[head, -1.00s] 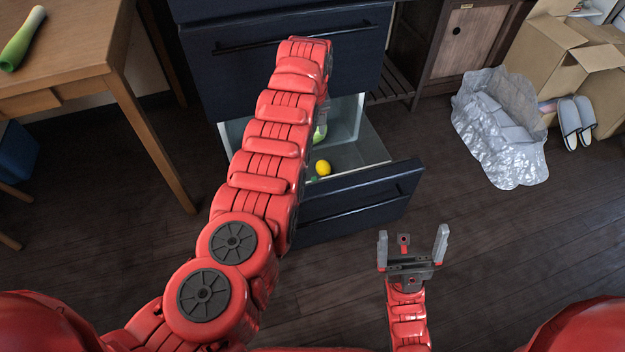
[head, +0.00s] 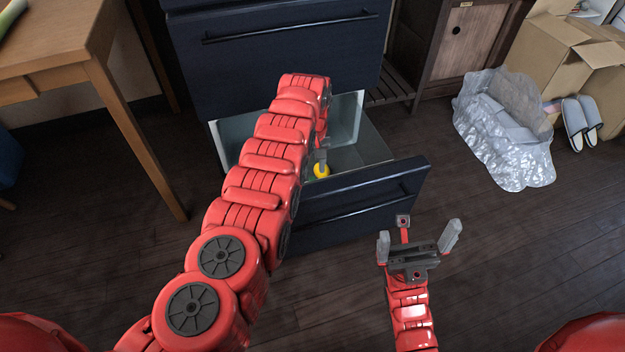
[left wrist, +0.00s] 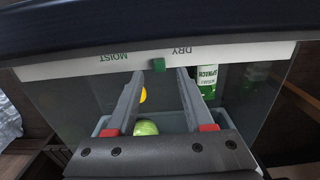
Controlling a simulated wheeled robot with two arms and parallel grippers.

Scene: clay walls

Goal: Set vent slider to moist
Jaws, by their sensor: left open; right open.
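The green vent slider knob (left wrist: 159,65) sits on a white strip (left wrist: 85,66) along the drawer's edge in the left wrist view. The strip's words are upside down: MOIST at left, DRY at right. The knob is between them, nearer DRY. My left gripper (left wrist: 159,74) is open, its fingertips on either side of the knob in the picture; I cannot tell whether they touch it. In the head view my left gripper (head: 321,157) reaches into the open drawer (head: 365,190), mostly hidden by its arm. My right gripper (head: 418,240) is open and empty, in front of the drawer.
A yellow ball (head: 321,171), a round green vegetable (left wrist: 146,128) and a SPINACH package (left wrist: 207,78) lie in the drawer. A wooden table (head: 60,62) stands left. A crumpled plastic bag (head: 505,135), slippers (head: 582,122) and a cardboard box (head: 560,55) are right.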

